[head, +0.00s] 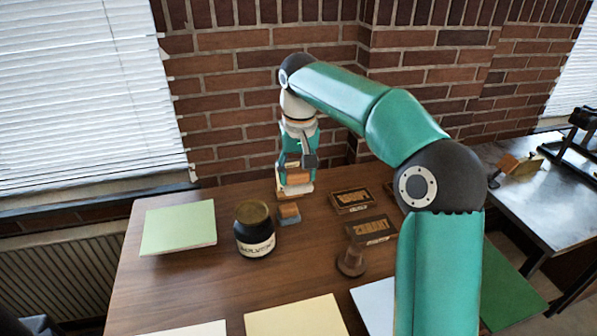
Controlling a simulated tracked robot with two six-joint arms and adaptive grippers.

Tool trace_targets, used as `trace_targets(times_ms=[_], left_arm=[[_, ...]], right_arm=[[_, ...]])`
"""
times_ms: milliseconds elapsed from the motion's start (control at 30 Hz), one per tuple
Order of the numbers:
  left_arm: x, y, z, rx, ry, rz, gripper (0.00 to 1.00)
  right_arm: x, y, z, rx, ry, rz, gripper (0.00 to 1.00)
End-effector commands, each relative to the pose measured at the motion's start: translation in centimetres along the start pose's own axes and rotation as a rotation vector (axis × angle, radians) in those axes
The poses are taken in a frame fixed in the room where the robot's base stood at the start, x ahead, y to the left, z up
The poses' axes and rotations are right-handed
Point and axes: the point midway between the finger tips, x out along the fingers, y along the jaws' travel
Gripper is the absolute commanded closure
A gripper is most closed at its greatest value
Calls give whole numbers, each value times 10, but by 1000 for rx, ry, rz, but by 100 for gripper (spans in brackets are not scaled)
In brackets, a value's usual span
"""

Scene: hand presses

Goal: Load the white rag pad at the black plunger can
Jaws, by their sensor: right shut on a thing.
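My right gripper (297,166) points down near the back edge of the wooden table, by the brick wall. It is shut on a block with a brown wooden top and a pale underside, which looks like the white rag pad (296,187). I cannot tell whether the pad touches the table. The black can (254,238) stands upright to the left and nearer, with a dull brownish top and a pale label reading something like "SOLVENT". The held pad is apart from the can. My left gripper is not in view.
A small block with a blue-grey base (289,214) lies right beside the can. Two lettered blocks (352,200) (372,230) and a dark knobbed tool (351,261) stand to the right. A green sheet stack (178,228) lies left; cream sheets (295,318) lie in front.

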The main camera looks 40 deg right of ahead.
Motion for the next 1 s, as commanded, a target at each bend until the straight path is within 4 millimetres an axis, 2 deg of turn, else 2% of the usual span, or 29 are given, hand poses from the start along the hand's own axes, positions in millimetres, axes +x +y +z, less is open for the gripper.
trace_targets(times_ms=[167, 333, 467, 567, 700, 800, 1000], left_arm=[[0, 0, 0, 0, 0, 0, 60], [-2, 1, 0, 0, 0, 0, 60], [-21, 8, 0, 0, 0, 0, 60], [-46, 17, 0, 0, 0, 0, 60], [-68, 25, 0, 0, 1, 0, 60], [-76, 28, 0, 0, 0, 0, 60], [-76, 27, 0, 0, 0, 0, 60]], right_arm=[[0, 0, -3, 150, 0, 18, 75], [3, -2, -12, 441, -2, 55, 75], [2, -20, -23, 672, -2, 84, 75], [0, -48, -30, 806, -5, 103, 75], [4, -82, -31, 807, -2, 101, 75], [7, -98, -28, 776, -1, 96, 75], [11, -107, -25, 757, 0, 91, 75]])
